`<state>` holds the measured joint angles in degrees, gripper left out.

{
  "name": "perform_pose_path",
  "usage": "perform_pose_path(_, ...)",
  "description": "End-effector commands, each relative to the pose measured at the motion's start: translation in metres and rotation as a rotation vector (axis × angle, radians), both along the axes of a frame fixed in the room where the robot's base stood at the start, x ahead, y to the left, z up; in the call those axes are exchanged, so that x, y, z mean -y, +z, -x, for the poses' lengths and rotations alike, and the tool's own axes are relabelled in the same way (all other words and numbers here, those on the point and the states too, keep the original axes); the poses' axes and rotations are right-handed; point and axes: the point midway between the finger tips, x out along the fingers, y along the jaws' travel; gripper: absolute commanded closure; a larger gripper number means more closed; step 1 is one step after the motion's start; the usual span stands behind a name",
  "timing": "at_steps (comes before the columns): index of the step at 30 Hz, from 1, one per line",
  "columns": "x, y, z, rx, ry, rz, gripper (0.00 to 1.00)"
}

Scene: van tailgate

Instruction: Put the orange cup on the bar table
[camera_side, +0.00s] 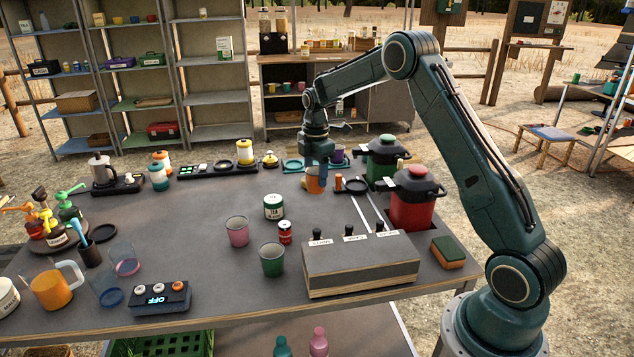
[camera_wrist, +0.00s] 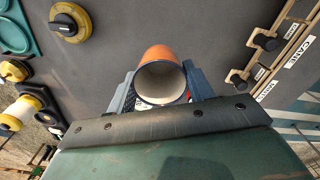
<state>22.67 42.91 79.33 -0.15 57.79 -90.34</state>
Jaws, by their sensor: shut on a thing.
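The orange cup (camera_side: 314,184) is at the far right part of the grey table (camera_side: 190,205), below my gripper (camera_side: 316,163). In the wrist view my gripper (camera_wrist: 160,90) is shut on the orange cup (camera_wrist: 158,53), with one finger on each side of it. The cup's pale, open inside faces the wrist camera. I cannot tell whether its base touches the tabletop or is a little above it.
A grey box with levers (camera_side: 360,267) is nearer the front. A pink cup (camera_side: 238,232) and green cup (camera_side: 272,260) stand mid-table. The table's left middle is clear.

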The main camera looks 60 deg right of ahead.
Motion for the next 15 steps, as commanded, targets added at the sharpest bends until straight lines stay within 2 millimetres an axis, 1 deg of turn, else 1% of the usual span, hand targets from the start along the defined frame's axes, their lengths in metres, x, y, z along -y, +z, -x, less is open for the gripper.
perform_pose_path(1,0.000,-0.010,0.000,-0.003,0.000,-0.001,0.71)
perform_pose_path(6,0.000,-0.032,0.000,-0.001,0.000,0.000,0.71)
perform_pose_path(10,0.000,-0.039,0.000,0.000,0.000,0.000,0.72)
perform_pose_path(15,0.000,-0.040,0.000,0.001,0.000,0.000,0.72)
